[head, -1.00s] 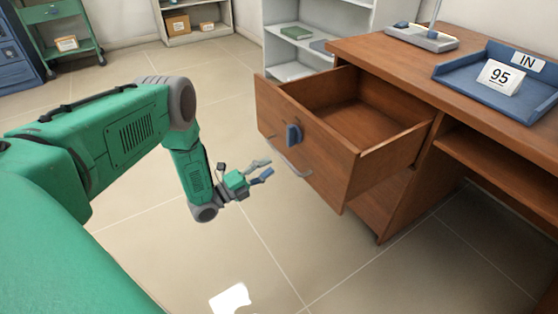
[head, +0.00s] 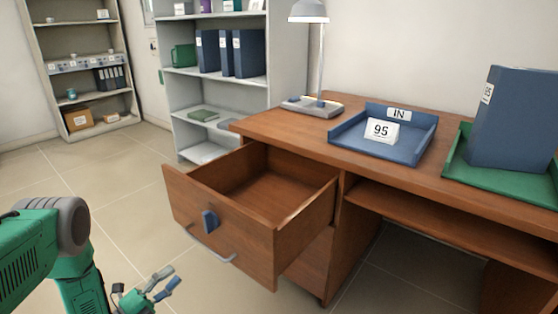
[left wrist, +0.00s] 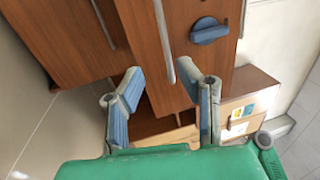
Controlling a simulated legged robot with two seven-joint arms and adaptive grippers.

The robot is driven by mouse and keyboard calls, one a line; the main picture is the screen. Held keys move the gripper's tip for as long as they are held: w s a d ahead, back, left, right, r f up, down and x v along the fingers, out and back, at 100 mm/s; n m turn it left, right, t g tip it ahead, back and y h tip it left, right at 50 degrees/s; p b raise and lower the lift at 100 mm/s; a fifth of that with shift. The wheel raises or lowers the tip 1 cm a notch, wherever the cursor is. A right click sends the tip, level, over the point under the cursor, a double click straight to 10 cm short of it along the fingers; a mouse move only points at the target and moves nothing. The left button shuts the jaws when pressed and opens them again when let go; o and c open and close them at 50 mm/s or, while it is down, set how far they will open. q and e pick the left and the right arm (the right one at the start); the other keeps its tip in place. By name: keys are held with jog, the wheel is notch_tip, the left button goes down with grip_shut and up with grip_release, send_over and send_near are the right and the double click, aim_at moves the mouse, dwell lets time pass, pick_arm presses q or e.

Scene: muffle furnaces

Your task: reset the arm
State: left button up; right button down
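My left arm comes in at the lower left of the head view. Its gripper (head: 172,276) is open and empty, in front of and below the pulled-out wooden drawer (head: 228,240). In the left wrist view, the two fingers of the left gripper (left wrist: 160,72) are spread apart with nothing between them. The drawer front, with a blue knob (left wrist: 209,31) and a metal handle (left wrist: 163,40), lies beyond the fingers. The drawer looks empty inside. My right gripper is not in view.
Shelves stand behind. The floor at left is clear. The open drawer juts out near the gripper.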

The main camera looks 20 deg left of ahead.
pick_arm(q)
jog(key=s+d+n+g+y+p, duration=0.35)
jog(key=d+n+g+p, duration=0.3)
jog(key=d+n, duration=0.55)
jog(key=s+d+r+n+g+y+p, duration=0.1)
jog(key=s+n+g, duration=0.4)
jog(key=s, duration=0.6)
jog(key=s+d+r+n+g+y+p, duration=0.1)
jog(key=s+r+n+g+y+p, duration=0.1)
jog(key=s, duration=1)
notch_tip(320, 180, up, 3)
jog(key=n+g+y, duration=0.1)
jog(key=n+g, duration=0.1)
jog(key=g, duration=0.2)
jog(key=shift+n+p, duration=0.4)
jog(key=shift+d+g, duration=0.15)
jog(key=shift+g, duration=0.1)
